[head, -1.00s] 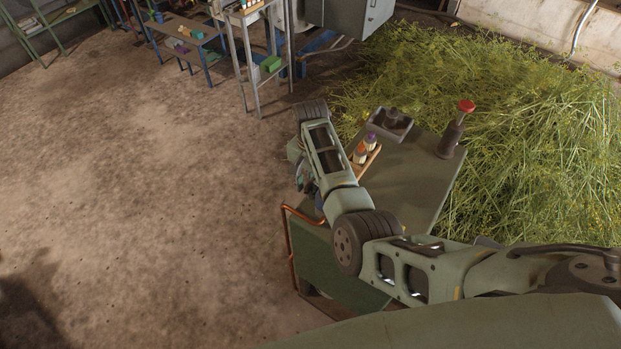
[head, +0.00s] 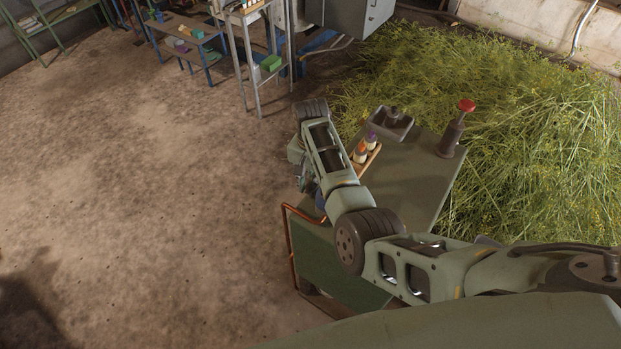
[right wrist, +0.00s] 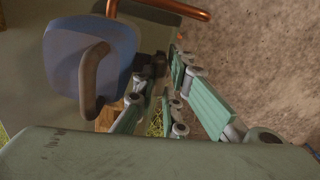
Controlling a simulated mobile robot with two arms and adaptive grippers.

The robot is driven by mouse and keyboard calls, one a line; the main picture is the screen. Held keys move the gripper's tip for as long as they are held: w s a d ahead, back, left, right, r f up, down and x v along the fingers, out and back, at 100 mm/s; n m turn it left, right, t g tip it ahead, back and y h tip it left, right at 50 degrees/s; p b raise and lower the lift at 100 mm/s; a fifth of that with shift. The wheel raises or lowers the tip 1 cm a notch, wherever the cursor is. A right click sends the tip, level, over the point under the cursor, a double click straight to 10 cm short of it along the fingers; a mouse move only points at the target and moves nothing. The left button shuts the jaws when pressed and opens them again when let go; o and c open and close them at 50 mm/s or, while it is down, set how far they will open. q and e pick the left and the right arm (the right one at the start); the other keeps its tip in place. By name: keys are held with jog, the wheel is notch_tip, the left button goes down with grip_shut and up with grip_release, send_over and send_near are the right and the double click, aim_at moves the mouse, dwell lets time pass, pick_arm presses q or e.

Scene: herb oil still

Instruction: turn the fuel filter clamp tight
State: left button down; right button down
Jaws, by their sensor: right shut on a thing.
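In the right wrist view, a rounded blue housing (right wrist: 62,58) with a brown curved pipe (right wrist: 92,75) in front of it stands at the upper left; I take it for the fuel filter. A small dark part, apparently the clamp (right wrist: 150,66), sticks out at its right side. My right gripper (right wrist: 165,76), with green linked fingers, is shut on this dark part; the exact contact is partly hidden. In the head view my right gripper (head: 306,176) hangs beside the cart's left edge, mostly behind my own arm. A bit of the blue housing (head: 320,201) shows there. My left gripper is not in view.
The green cart (head: 410,185) carries a dark tray (head: 390,123), a wooden rack (head: 370,160) with small bottles and a red-topped device (head: 453,130). A copper pipe (head: 290,245) runs along its front. Cut herbs (head: 540,140) lie behind; open floor (head: 140,190) is left.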

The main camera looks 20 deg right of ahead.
jog(key=n, duration=0.5)
jog(key=shift+d, duration=0.1)
jog(key=n, duration=0.5)
jog(key=shift+n, duration=0.4)
jog(key=c, duration=2.1)
grip_release()
notch_tip(320, 180, up, 12)
